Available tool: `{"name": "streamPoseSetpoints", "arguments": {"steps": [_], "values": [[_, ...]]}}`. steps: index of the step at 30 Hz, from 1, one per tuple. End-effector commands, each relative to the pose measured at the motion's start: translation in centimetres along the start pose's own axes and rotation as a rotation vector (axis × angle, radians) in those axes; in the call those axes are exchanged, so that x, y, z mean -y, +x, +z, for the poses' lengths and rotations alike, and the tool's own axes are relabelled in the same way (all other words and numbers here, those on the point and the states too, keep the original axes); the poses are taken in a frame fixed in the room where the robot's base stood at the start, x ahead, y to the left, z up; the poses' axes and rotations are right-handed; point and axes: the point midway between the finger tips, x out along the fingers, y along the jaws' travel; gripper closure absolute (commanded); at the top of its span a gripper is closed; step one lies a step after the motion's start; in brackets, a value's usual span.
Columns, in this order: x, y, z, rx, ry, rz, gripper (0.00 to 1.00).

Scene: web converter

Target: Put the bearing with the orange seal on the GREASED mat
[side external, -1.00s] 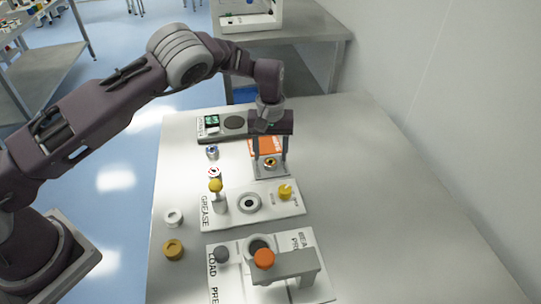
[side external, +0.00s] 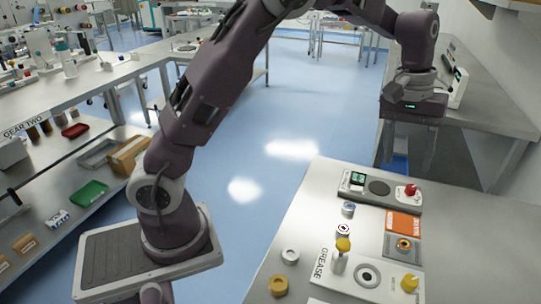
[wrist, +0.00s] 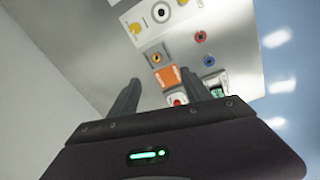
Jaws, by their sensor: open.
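The bearing with the orange seal (side external: 404,244) lies on the grey part of a mat (side external: 390,248) that has an orange panel (side external: 403,223) behind it. The lettering on the panel is too small to read. In the wrist view, the bearing (wrist: 156,58) sits on the grey square beside the orange panel (wrist: 168,76). My gripper (wrist: 175,90) is open and empty, its two fingers apart.
A blue-centred bearing (side external: 348,208) and a red-centred bearing (side external: 343,230) stand left of the mat. The grease station (side external: 367,275) has yellow knobs. A unit with a red button (side external: 410,190) lies behind the mat. A white ring (side external: 290,256) and a tan ring (side external: 278,285) lie front left.

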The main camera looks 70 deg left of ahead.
Motion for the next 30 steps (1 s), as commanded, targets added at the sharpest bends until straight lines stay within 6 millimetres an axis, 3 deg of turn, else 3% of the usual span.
{"name": "streamPoseSetpoints", "arguments": {"steps": [1, 3, 6, 9, 13, 18, 30], "values": [[1.4, -3.5, 2.0, -0.019, 0.025, 0.044, 0.43], [3.8, -7.5, 5.6, -0.055, 0.092, 0.087, 0.43], [7.6, -11.2, 11.8, -0.134, 0.219, 0.117, 0.43], [11.5, -12.3, 17.8, -0.236, 0.353, 0.099, 0.43], [15.3, -11.1, 22.8, -0.348, 0.483, 0.035, 0.43], [17.4, -9.7, 25.0, -0.409, 0.548, -0.017, 0.43], [17.4, -9.6, 25.0, -0.408, 0.549, -0.017, 0.43]]}}
